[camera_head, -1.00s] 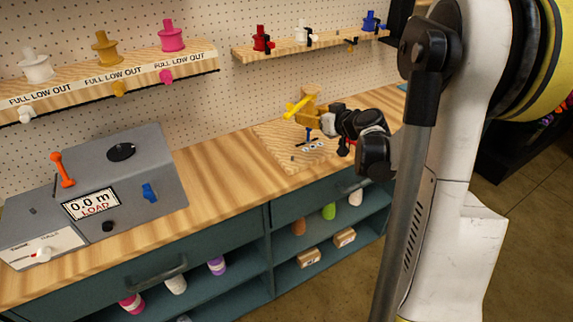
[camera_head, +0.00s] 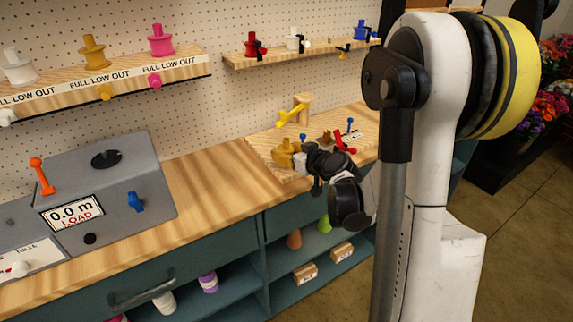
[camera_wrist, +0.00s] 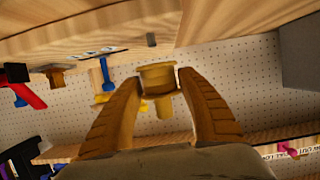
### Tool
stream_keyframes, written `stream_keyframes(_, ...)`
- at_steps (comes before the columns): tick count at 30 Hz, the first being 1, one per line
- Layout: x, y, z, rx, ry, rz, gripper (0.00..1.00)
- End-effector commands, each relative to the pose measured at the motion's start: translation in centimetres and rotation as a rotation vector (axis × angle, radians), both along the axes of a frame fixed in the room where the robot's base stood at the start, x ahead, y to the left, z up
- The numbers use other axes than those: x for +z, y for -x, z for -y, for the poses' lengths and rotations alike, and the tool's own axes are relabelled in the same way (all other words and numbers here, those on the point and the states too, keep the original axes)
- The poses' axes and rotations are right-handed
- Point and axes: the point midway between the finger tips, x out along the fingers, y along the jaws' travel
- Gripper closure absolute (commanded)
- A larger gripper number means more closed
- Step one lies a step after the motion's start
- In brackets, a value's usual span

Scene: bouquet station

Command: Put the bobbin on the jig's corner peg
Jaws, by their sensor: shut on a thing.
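My gripper (camera_head: 286,155) is over the near left part of the jig board (camera_head: 330,121). In the wrist view its two ochre fingers (camera_wrist: 161,86) are shut on the sides of an ochre bobbin (camera_wrist: 158,72). The bobbin's wide flange faces a short grey peg (camera_wrist: 151,40) near the board's edge. A gap shows between bobbin and peg in that view; their height difference is hard to judge. In the head view the gripper hides this peg, and bobbin and fingers blend together.
On the jig are a wooden post with a yellow arm (camera_head: 291,116), a blue pin (camera_head: 350,127) and a red clamp (camera_head: 345,142). A grey machine (camera_head: 110,195) stands left. Bobbin shelves hang behind. Bench top between machine and jig is clear.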

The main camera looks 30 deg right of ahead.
Motion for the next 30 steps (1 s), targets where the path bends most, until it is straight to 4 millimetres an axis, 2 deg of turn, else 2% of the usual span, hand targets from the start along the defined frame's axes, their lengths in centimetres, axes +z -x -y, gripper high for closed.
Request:
stream_keyframes(6,-3.6,0.0,0.0,-0.001,0.0,0.001,0.83)
stream_keyframes(18,-4.0,0.0,0.1,0.0,0.0,0.001,0.83)
stream_keyframes(19,-4.0,0.0,0.1,0.0,0.0,0.0,0.5)
stream_keyframes(21,-3.9,0.0,0.1,0.0,0.0,0.0,0.33)
stream_keyframes(30,-3.8,0.0,0.1,0.0,0.0,0.001,0.33)
